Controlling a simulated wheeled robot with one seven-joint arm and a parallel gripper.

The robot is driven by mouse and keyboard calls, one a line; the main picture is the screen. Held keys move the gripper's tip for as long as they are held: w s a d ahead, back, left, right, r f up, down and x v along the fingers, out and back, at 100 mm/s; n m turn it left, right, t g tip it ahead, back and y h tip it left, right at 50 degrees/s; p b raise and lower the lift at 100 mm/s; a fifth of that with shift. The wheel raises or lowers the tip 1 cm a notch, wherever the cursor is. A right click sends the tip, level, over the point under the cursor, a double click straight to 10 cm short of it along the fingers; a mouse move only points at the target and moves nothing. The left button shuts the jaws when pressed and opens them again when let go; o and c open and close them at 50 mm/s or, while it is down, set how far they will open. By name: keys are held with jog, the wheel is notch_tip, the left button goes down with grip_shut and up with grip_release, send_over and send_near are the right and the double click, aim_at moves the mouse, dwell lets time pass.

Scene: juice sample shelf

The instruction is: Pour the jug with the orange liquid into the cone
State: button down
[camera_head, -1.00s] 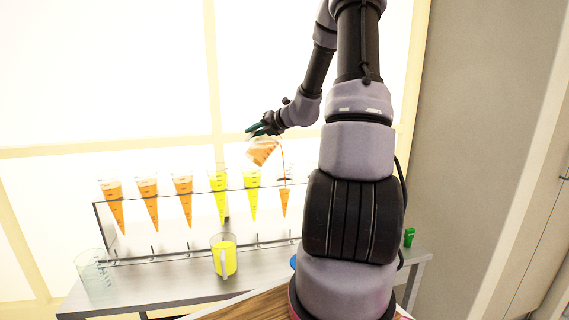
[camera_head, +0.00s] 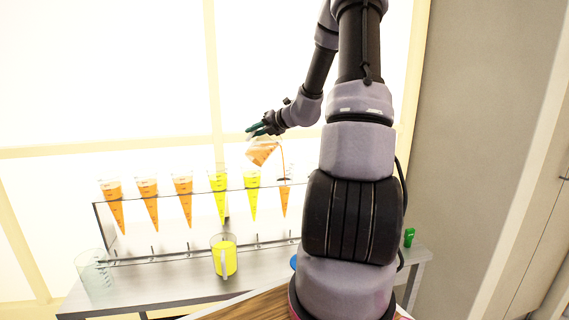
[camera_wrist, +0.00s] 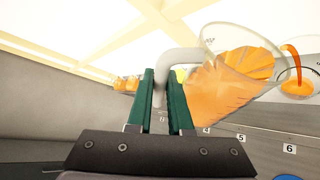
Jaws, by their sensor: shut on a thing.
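My gripper (camera_head: 262,129) is shut on the handle of a clear jug (camera_head: 262,152) with orange liquid, held tilted above the rack's right end. In the wrist view, my gripper's green fingers (camera_wrist: 167,105) clasp the pale handle, and the jug (camera_wrist: 232,85) leans to the right. A thin orange stream (camera_head: 283,155) runs from its lip down into the rightmost cone (camera_head: 284,198). That cone holds orange liquid, and its rim also shows in the wrist view (camera_wrist: 299,85). My arm stands close to its right.
The clear rack (camera_head: 150,261) holds several other cones, three orange (camera_head: 183,203) at left and two yellow (camera_head: 220,203) beside them. A jug of yellow liquid (camera_head: 224,259) and an empty clear jug (camera_head: 95,275) stand in front. A green item (camera_head: 409,237) is at the right.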

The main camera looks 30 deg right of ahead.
jog(key=shift+d+r, duration=0.1)
dwell(1.0)
jog(key=shift+w+d+f+m+y, duration=0.2)
jog(key=shift+d+f+m+y, duration=0.4)
jog(key=shift+f+m, duration=0.1)
dwell(4.2)
jog(key=shift+w+d, duration=0.1)
jog(key=shift+d, duration=0.25)
dwell(1.7)
